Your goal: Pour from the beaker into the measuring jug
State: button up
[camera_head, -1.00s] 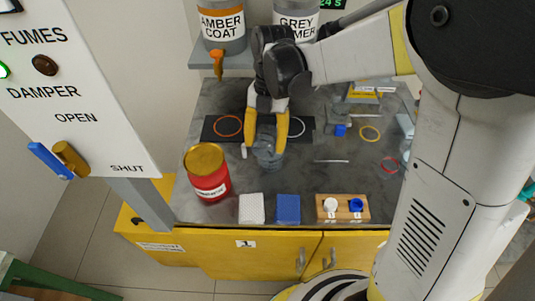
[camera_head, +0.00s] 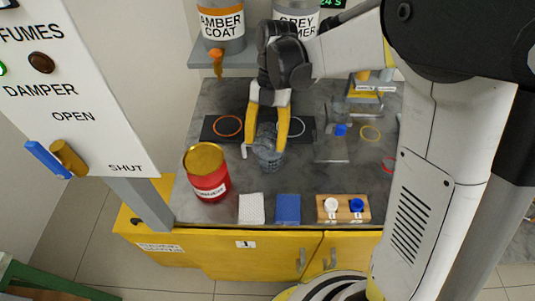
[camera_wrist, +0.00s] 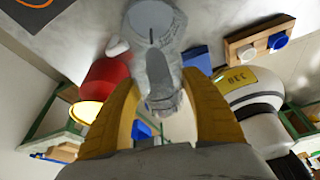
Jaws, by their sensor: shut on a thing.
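My gripper (camera_head: 268,128) is shut on a clear grey beaker (camera_head: 266,135), holding it between its yellow fingers. In the wrist view the beaker (camera_wrist: 160,82) shows between the fingers, appearing tilted. A second grey vessel, seemingly the measuring jug (camera_head: 269,160), stands on the bench just below the beaker. It also shows beyond the beaker in the wrist view (camera_wrist: 154,20). The two overlap in both views, so I cannot tell whether they touch. I cannot make out the beaker's contents or any stream.
A red drum (camera_head: 207,178) stands close on the left. A white pad (camera_head: 251,209), a blue pad (camera_head: 288,208) and a wooden block with two stoppers (camera_head: 343,209) line the bench's front edge. A dark mat (camera_head: 213,133) lies behind. Hoppers (camera_head: 221,28) hang above.

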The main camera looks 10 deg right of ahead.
jog(key=shift+w+d+r+g+y, duration=0.15)
jog(key=shift+g+y, duration=0.15)
jog(key=shift+g, duration=0.3)
dwell(0.5)
dwell(1.7)
jog(key=shift+s+a+t+h+p, duration=0.25)
jog(key=shift+s+t+h+p, duration=0.25)
jog(key=shift+t, duration=0.6)
jog(key=shift+w+f, duration=0.2)
jog(key=shift+f, duration=0.05)
